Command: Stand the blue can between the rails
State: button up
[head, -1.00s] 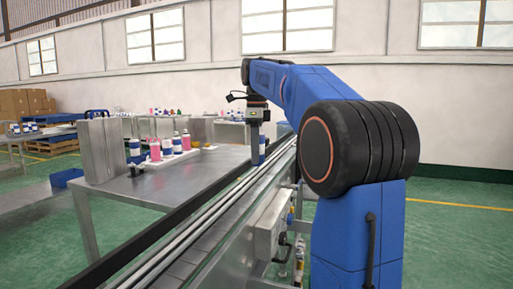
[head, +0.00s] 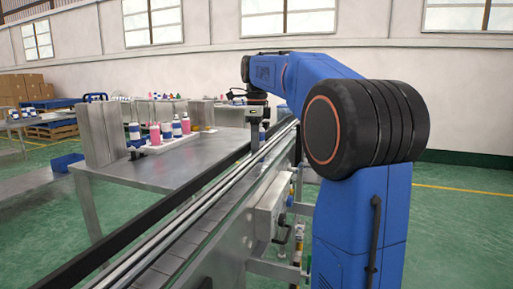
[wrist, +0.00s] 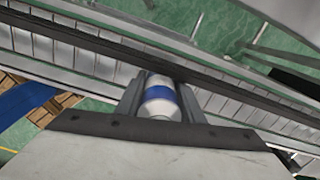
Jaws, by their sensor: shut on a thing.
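A can with a white top and a blue band (wrist: 161,99) shows in the wrist view between the two fingers of my gripper (wrist: 161,104), which is shut on it. The can is over the conveyor, close to a dark rail (wrist: 105,44). I cannot tell whether its base touches the belt (wrist: 66,55). In the head view my gripper (head: 256,138) is low at the far part of the conveyor, by the dark near-bench rail (head: 165,207). The can is hardly visible there.
A steel bench (head: 190,165) stands left of the conveyor. It bears a white tray (head: 160,147) with pink and blue-white bottles, and an upright metal box (head: 98,135). The near stretch of belt (head: 165,258) is empty.

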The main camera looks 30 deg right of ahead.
jog(key=shift+w+a+f, duration=0.1)
jog(key=shift+f, duration=0.4)
dwell(1.3)
jog(key=o, duration=1.1)
jog(key=shift+o, duration=0.2)
jog(key=shift+r, duration=0.1)
